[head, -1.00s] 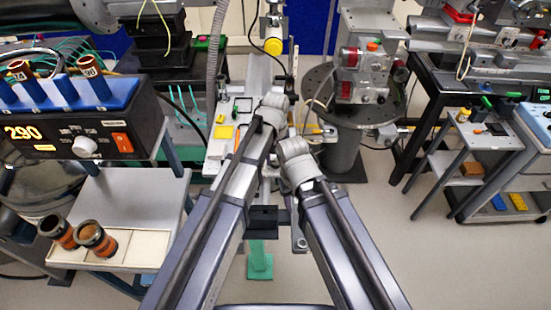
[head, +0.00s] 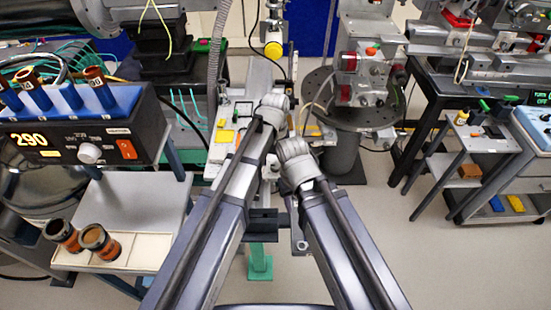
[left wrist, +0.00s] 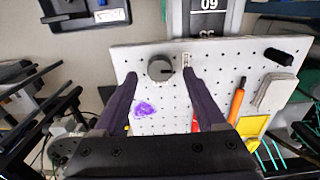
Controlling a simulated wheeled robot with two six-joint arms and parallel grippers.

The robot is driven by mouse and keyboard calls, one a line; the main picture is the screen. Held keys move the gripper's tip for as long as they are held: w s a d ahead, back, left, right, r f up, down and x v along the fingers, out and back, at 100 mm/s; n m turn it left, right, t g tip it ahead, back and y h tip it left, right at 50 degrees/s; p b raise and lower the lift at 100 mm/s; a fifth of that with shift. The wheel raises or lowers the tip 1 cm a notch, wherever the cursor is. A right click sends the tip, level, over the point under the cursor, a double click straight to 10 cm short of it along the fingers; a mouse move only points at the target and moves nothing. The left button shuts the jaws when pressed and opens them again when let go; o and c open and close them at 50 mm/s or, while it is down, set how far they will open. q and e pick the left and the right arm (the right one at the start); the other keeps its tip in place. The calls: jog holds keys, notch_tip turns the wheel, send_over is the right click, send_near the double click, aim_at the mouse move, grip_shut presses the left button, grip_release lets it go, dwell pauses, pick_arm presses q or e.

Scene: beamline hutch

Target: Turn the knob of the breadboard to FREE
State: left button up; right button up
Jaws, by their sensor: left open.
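The white perforated breadboard (left wrist: 225,85) fills the middle of the left wrist view. Its round dark grey knob (left wrist: 160,68) sits near the far edge, beside a small pale label strip (left wrist: 187,60). My left gripper (left wrist: 160,75) is open, with one dark finger on each side of the knob in the picture. I see gaps between fingers and knob; I cannot tell the height above the board. The knob's markings are too small to read. In the head view the breadboard (head: 215,138) is partly hidden by my arms, which hide the knob. My right gripper is hidden.
On the board are a purple patch (left wrist: 145,109), an orange pen (left wrist: 236,105), a pale block (left wrist: 274,91), a black cylinder (left wrist: 279,55) and a yellow square (left wrist: 253,126). A round dark table (head: 322,85) stands right of the board. Open floor (head: 370,215) lies front right.

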aim_at(275, 165)
pick_arm(q)
notch_tip(275, 165, up, 6)
jog(key=p, duration=0.4)
jog(key=shift+f+p, duration=0.1)
jog(key=shift+p, duration=0.3)
pick_arm(e)
notch_tip(275, 165, up, 6)
jog(key=shift+f, duration=0.15)
pick_arm(q)
jog(key=shift+f, duration=0.1)
jog(key=s+a+m, duration=0.1)
jog(key=s+a, duration=0.1)
jog(key=s, duration=0.3)
jog(key=s+a+m, duration=0.1)
jog(key=s+a, duration=0.1)
jog(key=s, duration=0.3)
jog(key=s+a+m+y, duration=0.1)
jog(key=s, duration=0.5)
jog(key=shift+s+a+m, duration=0.1)
jog(key=shift+a+m, duration=0.3)
jog(key=shift+s, duration=0.3)
